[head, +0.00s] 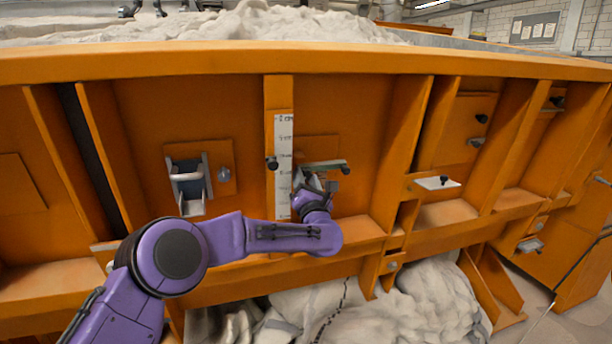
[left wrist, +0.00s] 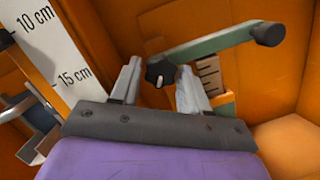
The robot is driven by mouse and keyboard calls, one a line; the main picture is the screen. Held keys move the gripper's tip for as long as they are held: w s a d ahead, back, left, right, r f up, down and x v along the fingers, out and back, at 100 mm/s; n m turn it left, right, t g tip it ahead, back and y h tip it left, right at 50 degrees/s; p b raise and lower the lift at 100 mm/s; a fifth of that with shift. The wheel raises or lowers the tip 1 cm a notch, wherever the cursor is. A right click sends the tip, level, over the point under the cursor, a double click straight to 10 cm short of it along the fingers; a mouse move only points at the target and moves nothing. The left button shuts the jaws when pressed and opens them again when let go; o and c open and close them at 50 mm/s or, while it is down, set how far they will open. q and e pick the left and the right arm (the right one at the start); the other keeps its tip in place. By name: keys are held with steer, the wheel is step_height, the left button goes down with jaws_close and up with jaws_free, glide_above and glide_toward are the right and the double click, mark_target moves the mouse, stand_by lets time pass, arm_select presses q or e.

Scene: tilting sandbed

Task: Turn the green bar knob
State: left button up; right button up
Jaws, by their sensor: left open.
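The green bar knob (head: 322,165) is on the orange panel to the right of the white ruler, in the middle of the head view. In the left wrist view the green bar (left wrist: 222,42) slants up to the right and ends in a rounded dark grip (left wrist: 268,34). A black lobed knob (left wrist: 160,70) shows near the bar's left end, between my fingertips in the picture. My left gripper (head: 316,182) is open, just below the bar. Its two grey fingers (left wrist: 158,88) point toward the bar; I cannot tell whether they touch it. My right gripper is not in view.
A white centimetre ruler (head: 283,160) stands left of the bar, also seen in the left wrist view (left wrist: 48,50). A grey metal handle bracket (head: 188,185) is further left. Orange ribs (head: 408,140) project on the right. A smaller scale (left wrist: 208,76) sits below the bar.

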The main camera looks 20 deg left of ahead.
arm_select(q)
steer(key=c, duration=0.7)
steer(key=shift+o, duration=0.2)
